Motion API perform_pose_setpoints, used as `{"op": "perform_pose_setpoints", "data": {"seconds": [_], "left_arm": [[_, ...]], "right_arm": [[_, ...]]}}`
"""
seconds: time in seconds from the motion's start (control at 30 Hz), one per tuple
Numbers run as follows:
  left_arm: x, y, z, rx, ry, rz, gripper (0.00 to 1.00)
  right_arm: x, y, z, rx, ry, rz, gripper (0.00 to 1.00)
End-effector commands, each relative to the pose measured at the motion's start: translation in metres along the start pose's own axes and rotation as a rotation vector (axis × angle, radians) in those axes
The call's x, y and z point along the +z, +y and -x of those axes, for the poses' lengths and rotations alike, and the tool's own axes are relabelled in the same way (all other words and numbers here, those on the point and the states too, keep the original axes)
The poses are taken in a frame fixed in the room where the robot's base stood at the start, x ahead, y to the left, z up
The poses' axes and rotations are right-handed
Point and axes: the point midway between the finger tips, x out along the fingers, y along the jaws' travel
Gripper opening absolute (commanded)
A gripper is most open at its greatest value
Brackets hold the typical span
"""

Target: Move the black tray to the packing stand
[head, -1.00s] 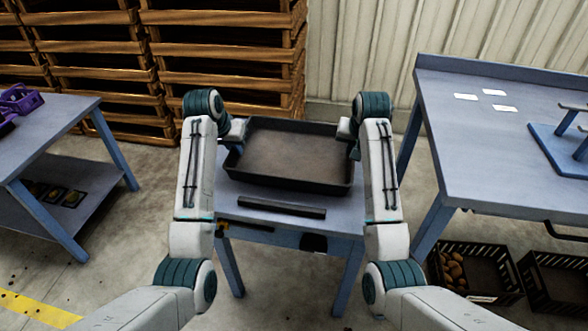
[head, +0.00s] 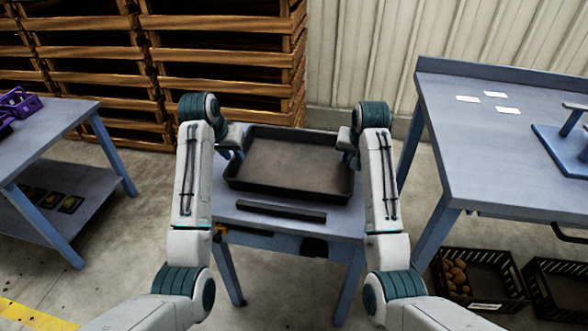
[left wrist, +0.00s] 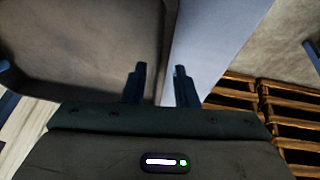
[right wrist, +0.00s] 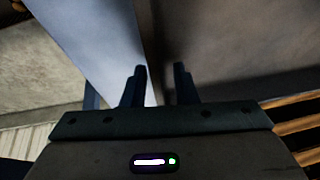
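The black tray (head: 290,190) is a wide, shallow, empty pan lying flat on a small blue stand (head: 226,204). My left gripper (head: 236,142) is at its left side and my right gripper (head: 345,142) at its right side. In the left wrist view, the fingers (left wrist: 160,78) sit apart on either side of the tray's edge (left wrist: 163,40). In the right wrist view, the fingers (right wrist: 160,75) likewise sit apart with the tray's edge (right wrist: 146,40) between them. I cannot see whether the fingers touch the wall. The packing stand is not clearly identifiable.
A dark bar (head: 280,212) lies on the stand in front of the tray. A large blue table (head: 470,130) with white cards is at the right, with black crates (head: 485,275) below it. Another blue table (head: 60,130) stands left. Wooden pallets (head: 225,60) are stacked behind.

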Motion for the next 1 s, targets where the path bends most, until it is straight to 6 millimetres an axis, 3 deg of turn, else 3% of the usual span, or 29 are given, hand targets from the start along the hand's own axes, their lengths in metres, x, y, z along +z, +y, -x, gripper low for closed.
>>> {"op": "perform_pose_setpoints", "data": {"seconds": [0.2, 0.33, 0.47, 0.8, 1.0], "left_arm": [[-0.001, 0.0, 0.038, -0.002, 0.004, 0.0, 0.26], [0.0, 0.0, 0.051, -0.001, 0.002, 0.0, 0.26], [0.0, 0.0, 0.055, -0.001, 0.001, 0.0, 0.26], [0.0, 0.0, 0.055, -0.001, 0.0, 0.0, 0.26], [0.0, 0.0, 0.055, -0.001, 0.0, 0.0, 0.26]], "right_arm": [[0.0, 0.0, 0.0, 0.0, 0.0, 0.0, 0.26], [0.0, 0.0, 0.0, 0.0, 0.0, 0.0, 0.26], [-0.001, -0.001, 0.01, -0.001, 0.003, 0.0, 0.26], [-0.001, -0.001, 0.064, -0.002, 0.002, 0.0, 0.26], [0.0, 0.0, 0.075, -0.001, 0.0, 0.0, 0.26]]}}
